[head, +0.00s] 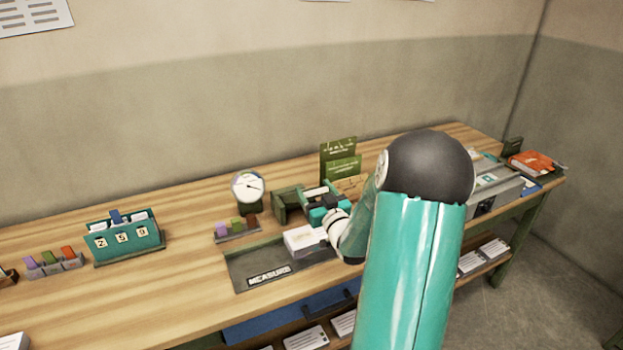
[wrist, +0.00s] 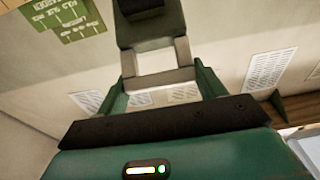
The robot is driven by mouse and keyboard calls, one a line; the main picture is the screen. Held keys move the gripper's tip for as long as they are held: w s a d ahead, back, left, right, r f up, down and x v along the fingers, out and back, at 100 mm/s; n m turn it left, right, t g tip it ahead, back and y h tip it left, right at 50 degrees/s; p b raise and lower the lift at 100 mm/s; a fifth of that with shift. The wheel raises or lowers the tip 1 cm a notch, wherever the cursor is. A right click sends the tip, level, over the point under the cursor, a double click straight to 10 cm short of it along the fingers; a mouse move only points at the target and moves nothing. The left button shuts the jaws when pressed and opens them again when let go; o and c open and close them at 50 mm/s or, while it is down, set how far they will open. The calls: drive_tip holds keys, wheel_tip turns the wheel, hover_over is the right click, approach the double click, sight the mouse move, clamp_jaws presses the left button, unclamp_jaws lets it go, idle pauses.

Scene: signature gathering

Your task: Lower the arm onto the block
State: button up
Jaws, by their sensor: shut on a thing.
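A white block (head: 304,240) lies on the dark tray marked MEASURE (head: 248,268) on the desk. A green measuring stand (head: 284,205) is just behind it, and its arm reaches right towards my gripper (head: 322,208). My gripper is behind and a little above the block in the head view. In the wrist view, its two green fingers are shut on a grey-green crossbar (wrist: 158,79), which looks like part of the measuring arm. The arm appears raised, apart from the block. The block cannot be made out in the wrist view, and my wrist hides part of the tray.
A round dial (head: 248,187) stands left of the stand. Green cards (head: 338,155) stand behind it. Small coloured pieces (head: 237,226) and a teal number holder (head: 124,238) are to the left. A grey case (head: 490,190) and orange book (head: 537,162) are at the right end.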

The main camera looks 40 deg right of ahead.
drive_tip(key=s+f, duration=0.2)
drive_tip(key=f, duration=0.2)
drive_tip(key=s+a+f, duration=0.1)
drive_tip(key=f, duration=0.3)
drive_tip(key=s+f, duration=0.2)
drive_tip(key=f, duration=0.2)
drive_tip(key=shift+s+a+f, duration=0.3)
drive_tip(key=shift+s+a, duration=0.05)
drive_tip(key=shift+a, duration=0.05)
drive_tip(key=shift+s+f, duration=0.15)
drive_tip(key=shift+f, duration=0.7)
drive_tip(key=o, duration=1.4)
drive_tip(key=shift+r, duration=0.15)
drive_tip(key=shift+s, duration=0.15)
drive_tip(key=v, duration=1.3)
drive_tip(key=shift+s+a, duration=0.15)
drive_tip(key=shift+s, duration=0.05)
